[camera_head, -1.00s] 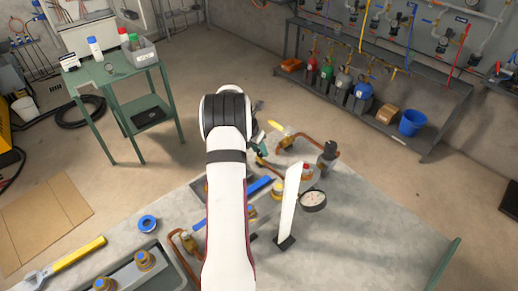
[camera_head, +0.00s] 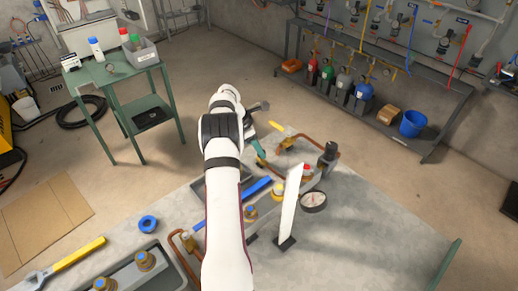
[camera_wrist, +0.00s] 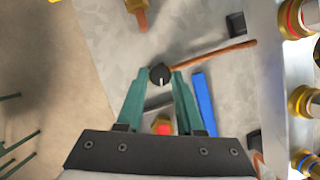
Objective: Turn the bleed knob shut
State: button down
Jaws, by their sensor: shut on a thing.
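The bleed knob (camera_wrist: 161,78), round and black with a white pointer line, sits between the tips of my gripper (camera_wrist: 160,82) in the wrist view. My gripper's teal fingers stand on either side of it and are shut on it. The white line points toward the bottom of that view. The knob cannot be made out there.
A copper pipe (camera_wrist: 220,54) runs right from near the knob. A blue bar (camera_wrist: 203,103) lies close to the right finger. On the bench (camera_head: 370,235) stand an upright white plate (camera_head: 290,205) and a round gauge (camera_head: 313,201). The bench's right side is clear.

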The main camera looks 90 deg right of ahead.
jog(key=shift+d+m+y, duration=0.1)
jog(key=shift+m+y, duration=0.6)
jog(key=shift+m, duration=1.1)
jog(key=c, duration=0.5)
grip_release()
jog(key=shift+c, duration=0.2)
jog(key=shift+r, duration=0.1)
jog(key=v, duration=0.7)
jog(key=shift+r, duration=0.15)
jog(key=shift+w, duration=0.15)
